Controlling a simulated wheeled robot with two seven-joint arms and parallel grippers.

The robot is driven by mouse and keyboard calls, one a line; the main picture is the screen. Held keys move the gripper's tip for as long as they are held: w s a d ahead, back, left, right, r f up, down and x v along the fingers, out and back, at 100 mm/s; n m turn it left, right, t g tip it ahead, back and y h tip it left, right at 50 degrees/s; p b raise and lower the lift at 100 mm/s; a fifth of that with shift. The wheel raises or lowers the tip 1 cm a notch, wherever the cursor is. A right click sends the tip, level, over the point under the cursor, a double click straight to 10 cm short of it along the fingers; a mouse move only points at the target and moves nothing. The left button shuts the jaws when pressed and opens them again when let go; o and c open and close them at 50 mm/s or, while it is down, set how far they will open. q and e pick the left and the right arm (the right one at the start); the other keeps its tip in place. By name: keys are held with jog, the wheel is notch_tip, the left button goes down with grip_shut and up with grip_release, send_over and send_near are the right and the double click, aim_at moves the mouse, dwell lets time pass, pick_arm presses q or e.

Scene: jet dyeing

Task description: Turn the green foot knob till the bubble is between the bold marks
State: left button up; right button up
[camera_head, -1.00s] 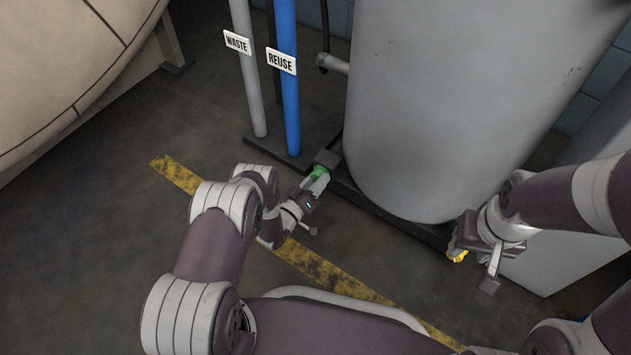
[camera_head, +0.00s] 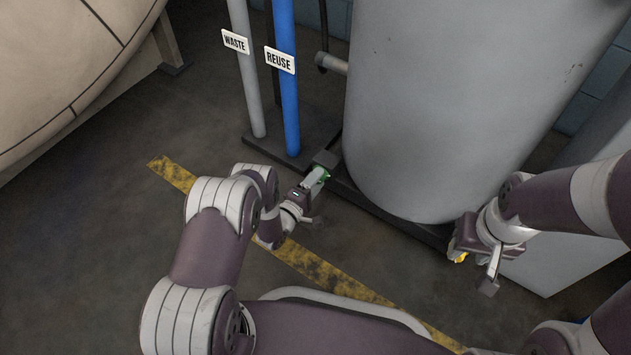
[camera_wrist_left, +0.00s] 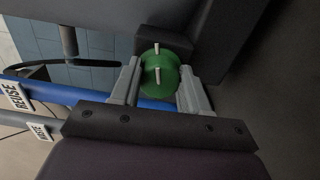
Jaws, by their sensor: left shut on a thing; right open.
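The green foot knob (camera_head: 326,175) sits low at the left front corner of the big grey tank's base. In the left wrist view the green knob (camera_wrist_left: 158,62) is round, with pale pins on its face. My left gripper (camera_head: 317,179) is shut on it, with one finger on each side in the left wrist view (camera_wrist_left: 160,78). In the head view the fingers hide most of the knob. My right gripper (camera_head: 461,250) is open at the tank base's right corner, by a yellow piece (camera_head: 459,257) that is partly hidden. No bubble or bold marks can be made out.
The grey tank (camera_head: 450,100) stands on a dark base (camera_head: 385,208). A grey WASTE pipe (camera_head: 246,90) and a blue REUSE pipe (camera_head: 287,110) rise left of the knob. A worn yellow stripe (camera_head: 325,272) crosses the floor. Floor at left is clear.

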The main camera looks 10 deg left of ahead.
pick_arm(q)
jog(key=shift+w+r+n, duration=0.15)
jog(key=shift+r+n, duration=0.05)
jog(key=shift+n, duration=0.85)
jog(key=shift+w+r+n, duration=0.15)
jog(key=shift+n, duration=0.9)
jog(key=o, duration=1.1)
jog(key=shift+c, duration=0.2)
jog(key=shift+f, duration=0.15)
jog(key=shift+s, duration=0.15)
jog(key=p+v, duration=0.5)
jog(key=v, duration=0.7)
jog(key=shift+s, duration=0.25)
